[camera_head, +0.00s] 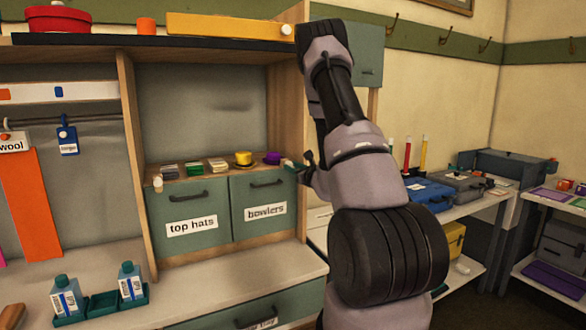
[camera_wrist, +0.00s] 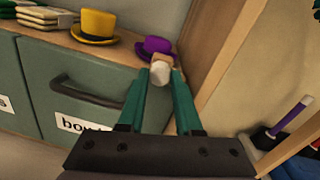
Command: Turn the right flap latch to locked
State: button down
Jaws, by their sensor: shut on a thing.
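The right latch (camera_wrist: 160,71) shows in the wrist view as a small pale knob with a tan part behind it, at the upper right corner of the "bowlers" flap (camera_wrist: 85,90). My gripper (camera_wrist: 160,80) is shut on this latch, with a green finger on each side. In the head view my gripper (camera_head: 289,164) reaches the right edge of the "bowlers" flap (camera_head: 264,190), and its fingers hide the latch there. The left latch (camera_head: 158,184) is a white knob beside the "top hats" flap (camera_head: 190,218). Both flaps look closed. I cannot tell how far the right latch is turned.
A yellow hat (camera_head: 243,158), a purple hat (camera_head: 272,158) and several folded stacks (camera_head: 193,168) stand on the ledge just above the flaps. A wooden side panel (camera_wrist: 222,55) rises close to the right of my gripper. Bottles (camera_head: 66,297) stand on the counter below.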

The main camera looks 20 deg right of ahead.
jog(key=shift+a+f+m+t+h, duration=0.1)
jog(key=shift+m+h, duration=0.15)
jog(key=shift+m, duration=2.35)
jog(key=shift+m+t+h, duration=0.1)
jog(key=shift+m+h, duration=0.1)
jog(key=shift+m, duration=2.4)
jog(key=shift+a+f+m+t+h, duration=0.1)
jog(key=shift+m+h, duration=0.15)
jog(key=shift+m, duration=2.35)
jog(key=c, duration=0.6)
grip_release()
jog(key=shift+r, duration=0.1)
jog(key=shift+s, duration=0.1)
